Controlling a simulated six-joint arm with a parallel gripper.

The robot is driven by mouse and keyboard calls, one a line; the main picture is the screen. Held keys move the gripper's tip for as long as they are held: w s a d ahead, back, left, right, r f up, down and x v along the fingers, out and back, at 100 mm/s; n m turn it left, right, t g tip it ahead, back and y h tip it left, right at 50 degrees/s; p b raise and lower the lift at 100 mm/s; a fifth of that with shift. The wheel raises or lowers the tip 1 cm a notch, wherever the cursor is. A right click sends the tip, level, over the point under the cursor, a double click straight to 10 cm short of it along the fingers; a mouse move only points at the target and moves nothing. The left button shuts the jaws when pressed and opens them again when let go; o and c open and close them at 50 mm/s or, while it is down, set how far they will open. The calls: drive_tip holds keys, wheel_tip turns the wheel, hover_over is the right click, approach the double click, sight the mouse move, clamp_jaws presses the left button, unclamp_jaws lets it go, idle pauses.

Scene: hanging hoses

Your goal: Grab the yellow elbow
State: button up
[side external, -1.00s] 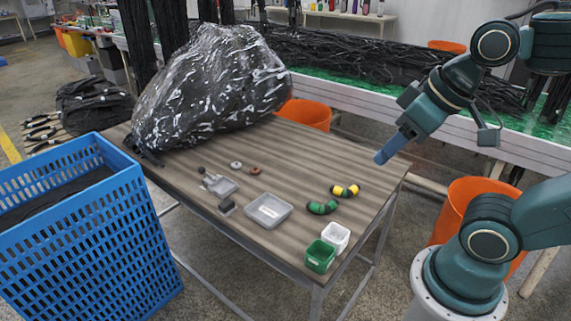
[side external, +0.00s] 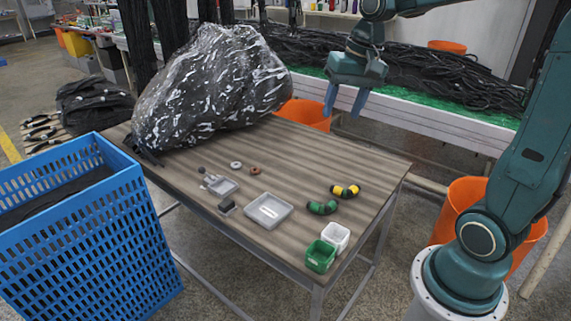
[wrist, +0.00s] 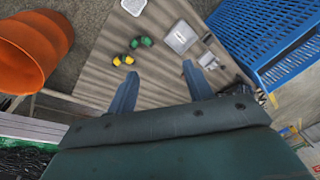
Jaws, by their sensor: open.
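The yellow elbow (side external: 345,191), a short curved piece with black bands, lies on the wooden table near its right edge. It also shows in the wrist view (wrist: 123,60), up and left of my fingers. A green elbow (side external: 322,207) with black ends lies just beside it, and shows in the wrist view (wrist: 141,42). My gripper (side external: 344,102) is open and empty, high above the far right part of the table, fingers pointing down. In the wrist view my gripper's two fingers (wrist: 158,82) are spread apart with only table between them.
Grey tray (side external: 268,210), white bin (side external: 336,236) and green bin (side external: 320,257) stand on the table's near side. A large wrapped bundle (side external: 212,88) fills the back left. A blue crate (side external: 90,230) stands left. The table's right middle (side external: 310,160) is clear.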

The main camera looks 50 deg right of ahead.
drive_tip(key=w+d+f+m+g, duration=0.1)
drive_tip(key=w+d+f+m, duration=0.25)
drive_tip(key=d, duration=0.35)
drive_tip(key=d+f+m+g+y, duration=0.1)
drive_tip(key=d+f+m+y, duration=0.2)
drive_tip(key=d+f+m, duration=0.5)
drive_tip(key=d+f, duration=1.2)
drive_tip(key=shift+s+d+f+g+y, duration=0.3)
drive_tip(key=shift+d+f+y, duration=0.05)
drive_tip(key=shift+y, duration=0.05)
drive_tip(key=shift+f, duration=0.1)
hover_over(355, 186)
drive_tip(key=d, duration=0.2)
drive_tip(key=shift+f, duration=3.9)
drive_tip(key=shift+x, duration=2.55)
